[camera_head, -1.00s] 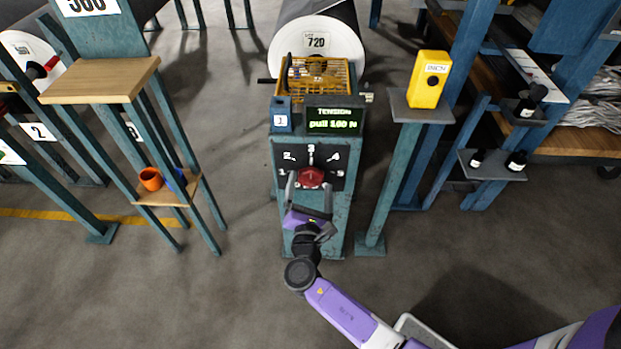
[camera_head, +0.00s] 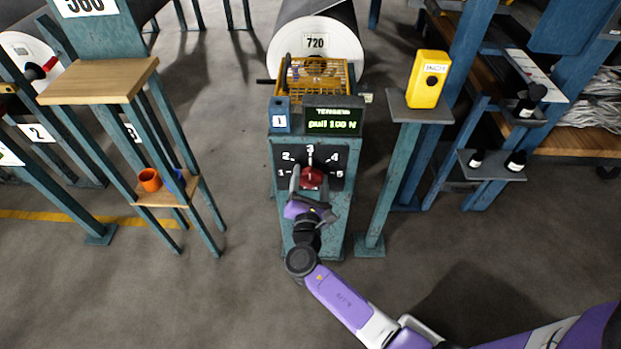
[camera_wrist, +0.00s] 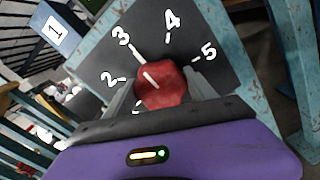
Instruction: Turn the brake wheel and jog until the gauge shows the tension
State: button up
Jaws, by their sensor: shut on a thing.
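The red brake wheel (camera_head: 312,178) sits on the dark dial plate (camera_head: 336,157) of the blue-green stand, marked 1 to 5. It also shows in the wrist view (camera_wrist: 162,86), where its white mark points toward the 3. My gripper (camera_head: 311,188) is shut on the wheel, with its fingers on either side, seen also in the wrist view (camera_wrist: 163,93). The gauge display (camera_head: 334,121) above the dial has a TENSION line and a green line that looks like "pull 100 N"; the digits are blurred. My gripper partly hides the lower dial.
A yellow box (camera_head: 428,80) stands on a post to the right. Behind the gauge are a yellow cage (camera_head: 315,75) and a large roll labelled 720 (camera_head: 315,43). A wooden-topped stand (camera_head: 100,81) with an orange cup (camera_head: 150,180) is at the left. Floor around the stand is clear.

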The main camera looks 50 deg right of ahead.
jog(key=shift+f, duration=0.1)
jog(key=m+b, duration=0.3)
jog(key=shift+s+f+m, duration=0.1)
jog(key=shift+f+m, duration=0.1)
jog(key=shift+m, duration=0.1)
jog(key=shift+m+b, duration=2.2)
jog(key=shift+m, duration=0.3)
jog(key=shift+r, duration=0.1)
jog(key=o, duration=1.4)
jog(key=shift+s+a, duration=0.1)
